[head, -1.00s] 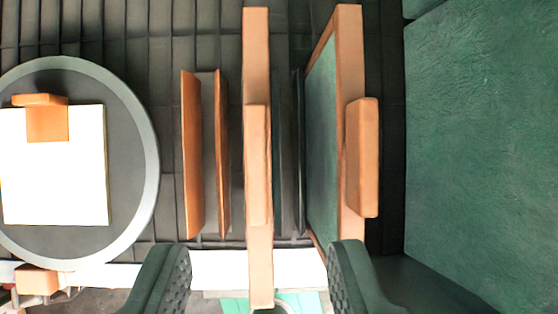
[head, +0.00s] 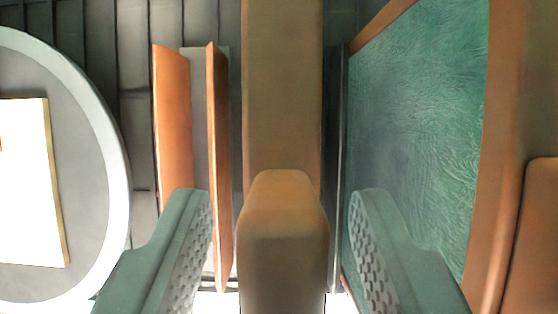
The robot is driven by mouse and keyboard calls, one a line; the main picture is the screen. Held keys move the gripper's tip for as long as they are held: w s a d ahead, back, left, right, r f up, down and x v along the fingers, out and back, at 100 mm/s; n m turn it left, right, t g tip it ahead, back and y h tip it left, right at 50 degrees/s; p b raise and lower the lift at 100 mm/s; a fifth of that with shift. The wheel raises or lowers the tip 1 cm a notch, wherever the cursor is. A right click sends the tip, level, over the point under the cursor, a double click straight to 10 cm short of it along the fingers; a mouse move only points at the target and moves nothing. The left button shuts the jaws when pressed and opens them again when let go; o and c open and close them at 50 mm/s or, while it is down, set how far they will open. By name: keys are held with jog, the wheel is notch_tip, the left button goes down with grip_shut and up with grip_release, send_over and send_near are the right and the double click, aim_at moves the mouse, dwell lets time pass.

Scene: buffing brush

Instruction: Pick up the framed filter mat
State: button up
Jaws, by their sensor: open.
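A framed filter mat (head: 282,80) stands edge-on in the middle of the head view, showing its broad orange-brown frame edge and a rounded handle (head: 283,245). My gripper (head: 282,205) is open, with one grey-green finger on each side of the handle. Gaps show between the fingers and the handle, so it is not gripped. The mat's green face is mostly turned away. A second framed mat (head: 420,130) stands to the right, with its green fibrous face and orange frame showing. My right finger overlaps that face in the picture.
Two thin upright orange plates (head: 172,120) stand close to the left of the middle mat, behind my left finger. A round grey disc (head: 85,180) bearing a white square panel (head: 28,180) is at the far left. A dark ribbed wall (head: 130,30) lies behind.

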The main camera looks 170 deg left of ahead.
jog(key=shift+w+f, duration=0.15)
jog(key=shift+f, duration=0.15)
grip_shut()
jog(key=shift+r, duration=0.15)
